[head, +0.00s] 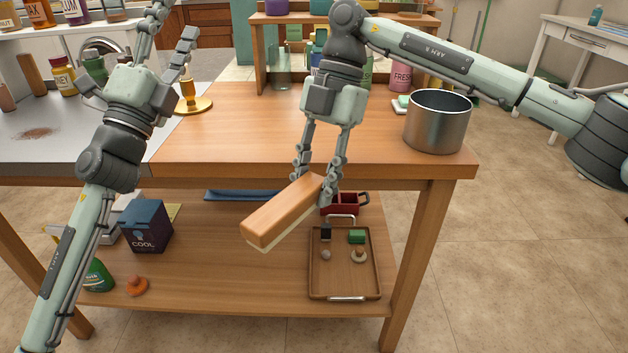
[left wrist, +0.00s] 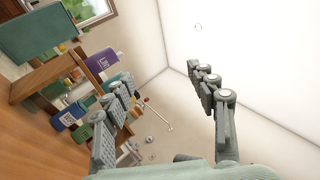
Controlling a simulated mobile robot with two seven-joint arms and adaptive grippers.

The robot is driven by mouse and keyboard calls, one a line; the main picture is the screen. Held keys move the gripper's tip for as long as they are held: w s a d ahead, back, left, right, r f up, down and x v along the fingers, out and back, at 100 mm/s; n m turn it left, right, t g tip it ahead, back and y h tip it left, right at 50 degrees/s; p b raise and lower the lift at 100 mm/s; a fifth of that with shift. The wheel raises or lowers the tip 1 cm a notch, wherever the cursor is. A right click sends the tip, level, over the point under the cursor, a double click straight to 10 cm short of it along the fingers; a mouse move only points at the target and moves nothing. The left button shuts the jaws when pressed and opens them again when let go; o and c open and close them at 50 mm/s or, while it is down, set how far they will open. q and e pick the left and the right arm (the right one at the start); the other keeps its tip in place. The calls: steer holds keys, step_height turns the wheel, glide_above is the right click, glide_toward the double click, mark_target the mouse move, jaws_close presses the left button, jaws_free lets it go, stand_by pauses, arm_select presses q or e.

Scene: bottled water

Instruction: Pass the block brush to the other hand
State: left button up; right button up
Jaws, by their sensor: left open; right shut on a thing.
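The block brush (head: 283,213) has a tan wooden block with a pale underside. It is held in the air in front of the table's front edge, tilted, its near end toward the lower left. My right gripper (head: 318,178) points down and is shut on the brush's right end. My left gripper (head: 166,45) is raised at the upper left of the head view, over the table's left part, fingers spread and empty. Its open fingers also show in the left wrist view (left wrist: 163,125), with no brush between them. The two grippers are well apart.
A steel pot (head: 437,122) stands at the table's (head: 240,140) right corner. A brass stand (head: 192,98) is near my left gripper. The lower shelf holds a wooden tray (head: 318,285) with small items and a dark COOL box (head: 146,226). The tabletop's middle is clear.

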arm_select(q)
steer(key=s+a+f+n+g+y, duration=0.2)
steer(key=a+f+n+y, duration=0.4)
steer(key=a+n+y, duration=0.3)
steer(key=s+a+f+n+g+y, duration=0.2)
steer(key=a+f+n+y, duration=0.5)
steer(key=a, duration=0.4)
steer(key=s+a+f+n+g+y, duration=0.4)
steer(key=s+a+f+n+g, duration=0.4)
steer(key=s+a+f+n, duration=0.25)
steer(key=s+d+f+g+h, duration=0.2)
steer(key=s+d+f+g, duration=0.15)
steer(key=f, duration=0.55)
steer(key=s+d+f+g+h, duration=0.25)
steer(key=d+f, duration=0.25)
steer(key=f, duration=0.3)
steer(key=s+d+f+m+g+h, duration=0.1)
steer(key=s+d+f+h, duration=0.1)
steer(key=d, duration=0.4)
steer(key=s+d+f+m+g+h, duration=0.1)
steer(key=s+d+f+m+h, duration=0.1)
steer(key=s+d+f, duration=0.3)
steer(key=s+d+f+m+g+h, duration=0.1)
steer(key=s+d+f+m+h, duration=0.1)
steer(key=d, duration=0.5)
steer(key=shift+s+d+f+h, duration=0.4)
steer(key=shift+s+f, duration=0.45)
steer(key=shift+s, duration=0.15)
